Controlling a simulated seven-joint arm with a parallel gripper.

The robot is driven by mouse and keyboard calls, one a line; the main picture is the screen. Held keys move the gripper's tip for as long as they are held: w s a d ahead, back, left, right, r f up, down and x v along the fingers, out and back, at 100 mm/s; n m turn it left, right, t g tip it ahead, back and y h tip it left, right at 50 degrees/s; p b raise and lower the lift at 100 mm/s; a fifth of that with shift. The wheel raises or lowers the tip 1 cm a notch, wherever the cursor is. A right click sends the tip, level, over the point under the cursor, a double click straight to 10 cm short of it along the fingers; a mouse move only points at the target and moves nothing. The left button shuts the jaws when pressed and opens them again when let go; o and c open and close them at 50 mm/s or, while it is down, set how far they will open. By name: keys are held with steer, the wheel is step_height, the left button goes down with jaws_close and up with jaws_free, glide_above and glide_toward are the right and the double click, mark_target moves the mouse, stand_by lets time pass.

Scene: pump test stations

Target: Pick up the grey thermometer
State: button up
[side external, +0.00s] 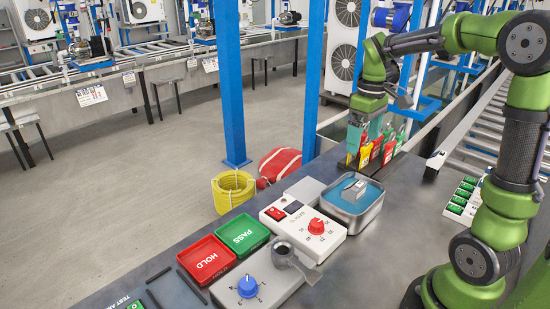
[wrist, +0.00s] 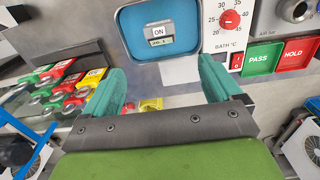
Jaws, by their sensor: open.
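The grey thermometer (side external: 355,190), a small boxy grey device, stands in the metal bath tray (side external: 372,208) with blue inside. In the wrist view the thermometer (wrist: 160,33) shows an "ON" label and a small display, inside the bath's rim (wrist: 121,30). My gripper (side external: 359,138) is beyond the bath in the side view, near the coloured tags. In the wrist view its two teal fingers (wrist: 163,88) are spread wide with nothing held between them. The thermometer appears ahead of the fingertips, apart from them.
Red, yellow and green tagged pieces (side external: 377,148) stand in a row close to my gripper; they also show in the wrist view (wrist: 72,85). A white control box (side external: 303,222) with a red dial adjoins the bath. Green PASS (side external: 242,235) and red HOLD (side external: 206,258) trays lie left.

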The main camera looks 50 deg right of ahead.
mark_target(356, 184)
step_height(356, 184, down, 17)
steer(key=shift+r, duration=0.1)
stand_by(0.5)
